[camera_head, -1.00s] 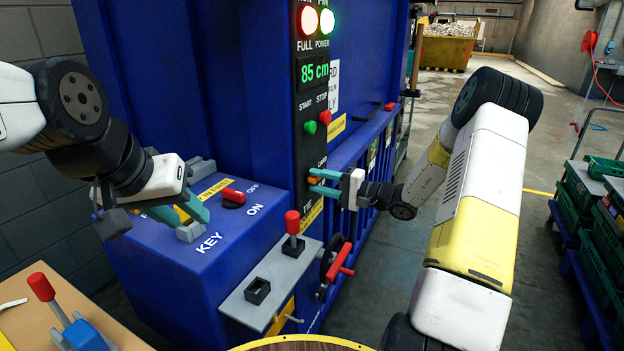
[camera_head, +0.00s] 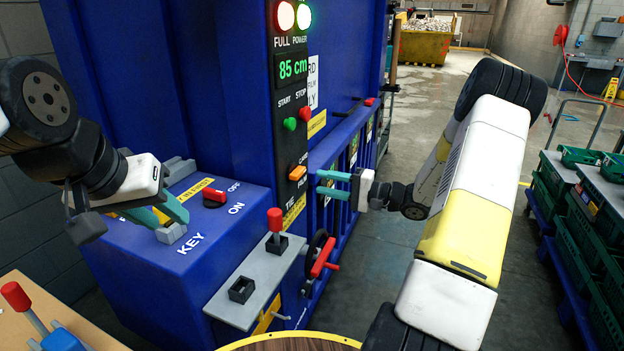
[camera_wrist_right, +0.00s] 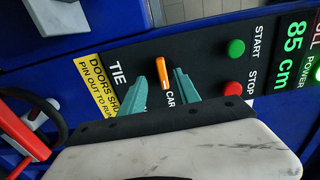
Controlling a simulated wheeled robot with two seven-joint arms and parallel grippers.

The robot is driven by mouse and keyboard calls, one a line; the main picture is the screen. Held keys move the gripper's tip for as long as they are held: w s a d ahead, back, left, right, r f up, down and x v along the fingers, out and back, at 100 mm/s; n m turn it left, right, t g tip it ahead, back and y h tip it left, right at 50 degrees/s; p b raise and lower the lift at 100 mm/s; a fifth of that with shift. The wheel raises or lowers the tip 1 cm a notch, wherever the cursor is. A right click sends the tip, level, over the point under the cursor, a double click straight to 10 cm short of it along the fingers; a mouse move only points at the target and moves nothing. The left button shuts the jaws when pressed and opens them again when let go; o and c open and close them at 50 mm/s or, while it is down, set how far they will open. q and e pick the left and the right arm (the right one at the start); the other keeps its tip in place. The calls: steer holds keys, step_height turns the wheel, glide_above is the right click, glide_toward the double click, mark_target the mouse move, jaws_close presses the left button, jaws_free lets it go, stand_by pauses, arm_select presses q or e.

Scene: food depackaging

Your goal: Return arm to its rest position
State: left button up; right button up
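My right gripper (camera_head: 319,183) has its two teal fingers apart with nothing between them. It is just right of the orange selector switch (camera_head: 298,173) on the black control strip, with a small gap. In the right wrist view the open fingers (camera_wrist_right: 171,75) point at the panel, and the orange switch (camera_wrist_right: 162,74) shows upright between and beyond their tips. My left gripper (camera_head: 160,212) is low over the blue key box (camera_head: 215,245), at a grey block beside the KEY label. Its fingers are partly hidden, so its grip is unclear.
A red rotary switch (camera_head: 214,197) sits on the key box. A red-knobbed lever (camera_head: 275,222) and red-handled wheel (camera_head: 323,257) stand below my right gripper. Green START (camera_head: 290,124) and red STOP (camera_head: 305,114) buttons are above. Green crates (camera_head: 570,200) stand right; floor between is open.

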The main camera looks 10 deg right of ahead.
steer(key=s+a+r+n+g+h, duration=0.25)
steer(key=s+a+r+g, duration=0.2)
steer(key=s, duration=0.25)
steer(key=s+a+r+n+g+h, duration=0.1)
steer(key=s+a+r+n+g, duration=0.25)
steer(key=s+a, duration=0.3)
steer(key=s+d+r+t+h, duration=0.2)
steer(key=s+d+r+h, duration=0.1)
steer(key=s, duration=0.4)
steer(key=s+d+r+n+t+h, duration=0.1)
steer(key=s+d+r+t+h, duration=0.1)
steer(key=s+h, duration=0.4)
steer(key=shift+s+d+r, duration=0.7)
steer(key=shift+s, duration=0.5)
